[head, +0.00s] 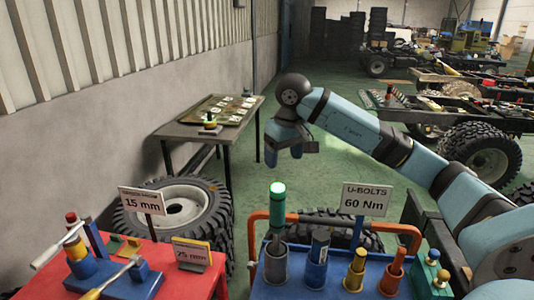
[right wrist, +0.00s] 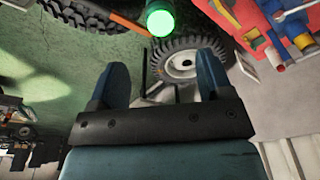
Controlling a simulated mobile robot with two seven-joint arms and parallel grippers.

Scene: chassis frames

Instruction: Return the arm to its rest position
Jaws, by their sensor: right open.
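My right arm (head: 345,117) reaches in from the right of the head view, raised above the floor behind the blue cart. Its gripper (head: 284,156) hangs fingers down, apart from the cart and the grey table. In the right wrist view the two blue fingers of this gripper (right wrist: 161,68) stand wide apart, with nothing between them. A tyre on the floor shows beyond them. My left gripper does not show in either view.
A red table (head: 200,284) stands left. A grey table (head: 185,131) is by the wall. Tyres (head: 185,205) lie behind; green floor is free beyond.

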